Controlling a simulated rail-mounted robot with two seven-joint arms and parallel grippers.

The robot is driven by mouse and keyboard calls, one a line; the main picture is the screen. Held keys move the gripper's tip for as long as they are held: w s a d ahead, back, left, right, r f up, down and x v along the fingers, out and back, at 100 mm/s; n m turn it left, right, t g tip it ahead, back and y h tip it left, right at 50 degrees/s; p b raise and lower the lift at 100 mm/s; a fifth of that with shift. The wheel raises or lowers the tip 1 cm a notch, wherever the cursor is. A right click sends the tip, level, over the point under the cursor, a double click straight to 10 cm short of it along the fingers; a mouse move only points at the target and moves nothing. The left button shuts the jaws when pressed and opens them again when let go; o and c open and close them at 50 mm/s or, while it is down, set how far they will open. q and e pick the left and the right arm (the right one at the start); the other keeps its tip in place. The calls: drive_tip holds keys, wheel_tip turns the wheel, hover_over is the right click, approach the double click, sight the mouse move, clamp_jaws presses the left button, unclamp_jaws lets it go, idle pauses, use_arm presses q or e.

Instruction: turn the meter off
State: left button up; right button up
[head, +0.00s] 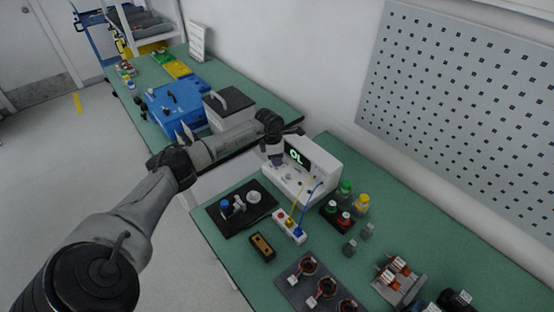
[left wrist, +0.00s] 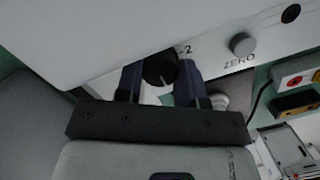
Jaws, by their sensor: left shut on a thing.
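The meter (head: 314,180) is a white box on the green bench, its display (head: 297,156) lit with green characters that look like "OL". In the left wrist view its white front panel (left wrist: 75,45) shows a black round knob (left wrist: 159,69), a grey button (left wrist: 242,44) marked ZERO and part of a "2" marking. My left gripper (head: 274,158) is at the meter's front. In the left wrist view its two dark fingers (left wrist: 160,80) are shut on the black knob, one on each side. The fingers hide part of the dial markings. My right gripper is not in view.
A white terminal block (head: 289,226) with yellow and blue leads stands before the meter. A black fixture (head: 241,207) lies left, a plate of copper coils (head: 318,285) in front, green and yellow capped items (head: 361,203) right. A blue case (head: 175,105) sits on the farther bench.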

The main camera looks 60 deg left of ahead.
use_arm(q)
drive_tip(key=n+p, duration=0.4)
drive_tip(key=n, duration=0.1)
drive_tip(key=n+y+p, duration=0.1)
drive_tip(key=n+p, duration=0.3)
drive_tip(key=n, duration=0.1)
drive_tip(key=shift+d+r+y, duration=0.1)
drive_tip(key=shift+r+y, duration=0.1)
drive_tip(key=shift+y, duration=0.1)
drive_tip(key=shift+n+p, duration=0.55)
drive_tip(key=shift+n, duration=0.65)
drive_tip(key=shift+f+n, duration=0.25)
drive_tip(key=shift+n, duration=0.35)
drive_tip(key=o, duration=0.7)
drive_tip(key=shift+r, duration=0.1)
wheel_tip(320, 180, up, 6)
drive_tip(key=p, duration=0.5)
